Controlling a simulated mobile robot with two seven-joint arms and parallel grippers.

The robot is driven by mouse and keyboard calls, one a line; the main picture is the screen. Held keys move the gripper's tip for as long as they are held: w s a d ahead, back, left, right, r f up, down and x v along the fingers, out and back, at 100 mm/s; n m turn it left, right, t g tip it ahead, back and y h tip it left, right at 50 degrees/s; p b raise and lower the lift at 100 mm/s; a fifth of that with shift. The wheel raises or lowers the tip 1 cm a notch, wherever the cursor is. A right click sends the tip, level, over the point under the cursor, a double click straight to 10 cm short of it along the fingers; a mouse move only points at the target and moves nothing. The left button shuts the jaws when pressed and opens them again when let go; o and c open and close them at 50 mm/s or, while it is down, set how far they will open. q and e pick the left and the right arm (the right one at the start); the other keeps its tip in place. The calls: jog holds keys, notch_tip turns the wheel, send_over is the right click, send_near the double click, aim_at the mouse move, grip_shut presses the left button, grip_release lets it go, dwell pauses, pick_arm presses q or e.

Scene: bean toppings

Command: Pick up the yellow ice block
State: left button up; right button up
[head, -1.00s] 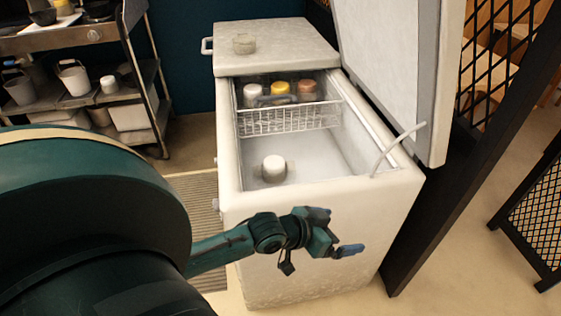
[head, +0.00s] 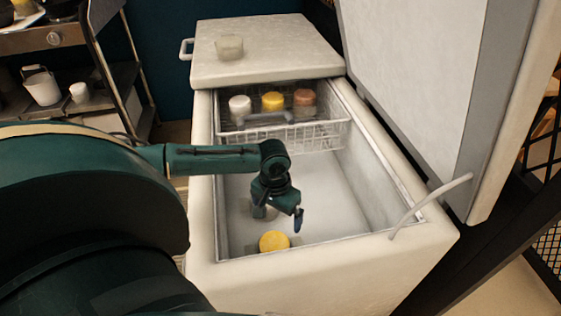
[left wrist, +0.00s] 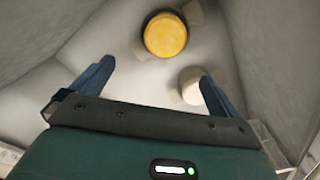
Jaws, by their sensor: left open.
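A round yellow ice block (head: 274,242) lies on the freezer floor close to the near wall; it also shows in the left wrist view (left wrist: 166,36). My left gripper (head: 279,214) is inside the freezer opening, pointing down, above and a little behind this block in the head view. Its fingers are apart with nothing held. In the left wrist view the yellow block is beyond the fingertips (left wrist: 156,72). A white block (left wrist: 191,86) lies near the right finger there; in the head view my gripper mostly hides it. Another yellow block (head: 272,101) sits in the wire basket.
The basket (head: 318,135) at the far end also holds a white block (head: 240,105) and a brown one (head: 304,98). The open freezer (head: 300,275) has its raised lid (head: 425,80) on the right. A small clear container (head: 229,47) stands on the closed cover.

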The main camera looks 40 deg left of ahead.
pick_arm(q)
jog(key=f, duration=0.2)
jog(key=f+b, duration=0.1)
jog(key=f, duration=0.4)
jog(key=shift+s+a+f, duration=0.2)
jog(key=shift+s+f, duration=0.05)
jog(key=shift+s, duration=0.1)
jog(key=shift+a+f+b, duration=0.15)
jog(key=shift+f+b, duration=0.55)
jog(key=shift+f, duration=2.25)
pick_arm(e)
jog(key=shift+s+a+f+m, duration=0.1)
jog(key=shift+a+f+m, duration=0.1)
jog(key=shift+f, duration=0.2)
jog(key=shift+a+f+m, duration=0.15)
jog(key=shift+f+m, duration=0.05)
jog(key=shift+f, duration=0.15)
pick_arm(q)
jog(key=shift+c, duration=0.2)
jog(key=shift+r, duration=0.1)
jog(key=c, duration=1.7)
